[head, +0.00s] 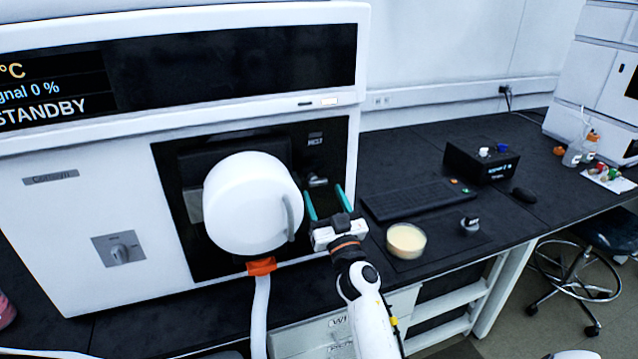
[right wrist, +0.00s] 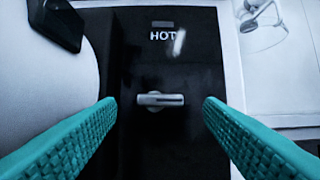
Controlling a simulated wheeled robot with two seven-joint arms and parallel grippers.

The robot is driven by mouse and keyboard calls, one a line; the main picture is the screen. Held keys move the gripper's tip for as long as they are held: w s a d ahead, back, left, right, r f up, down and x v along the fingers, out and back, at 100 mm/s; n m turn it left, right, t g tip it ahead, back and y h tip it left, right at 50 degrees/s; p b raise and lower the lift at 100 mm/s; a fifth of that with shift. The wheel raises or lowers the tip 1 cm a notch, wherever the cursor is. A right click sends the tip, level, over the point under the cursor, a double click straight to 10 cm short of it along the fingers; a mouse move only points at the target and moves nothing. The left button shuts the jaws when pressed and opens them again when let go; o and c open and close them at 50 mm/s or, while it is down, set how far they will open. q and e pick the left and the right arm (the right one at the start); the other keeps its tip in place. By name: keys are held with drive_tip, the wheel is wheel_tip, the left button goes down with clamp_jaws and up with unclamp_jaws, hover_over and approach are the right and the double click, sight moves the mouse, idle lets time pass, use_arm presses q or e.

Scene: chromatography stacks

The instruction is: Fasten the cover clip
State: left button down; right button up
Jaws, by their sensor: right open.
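A small silver clip (head: 316,181) sits level on the black panel, to the right of the round white cover (head: 250,203). In the right wrist view the clip (right wrist: 160,99) lies below the word HOT, midway between my fingers. The cover has a grey handle (head: 290,217) on its right side. My right gripper (head: 323,191) is open, its teal fingers pointing at the panel on either side of the clip. In the right wrist view dark gaps show between the clip and both fingers (right wrist: 160,102). My left gripper is not in view.
A white hose (head: 261,315) hangs from an orange collar (head: 262,266) below the cover. On the black bench to the right are a keyboard (head: 415,200), a bowl of pale contents (head: 406,241) and a black box (head: 482,160). A knob (head: 122,251) is on the left.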

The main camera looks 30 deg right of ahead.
sight(319, 184)
drive_tip(key=shift+x, duration=1.9)
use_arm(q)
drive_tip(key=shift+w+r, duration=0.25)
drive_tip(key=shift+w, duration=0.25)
use_arm(e)
drive_tip(key=c, duration=1)
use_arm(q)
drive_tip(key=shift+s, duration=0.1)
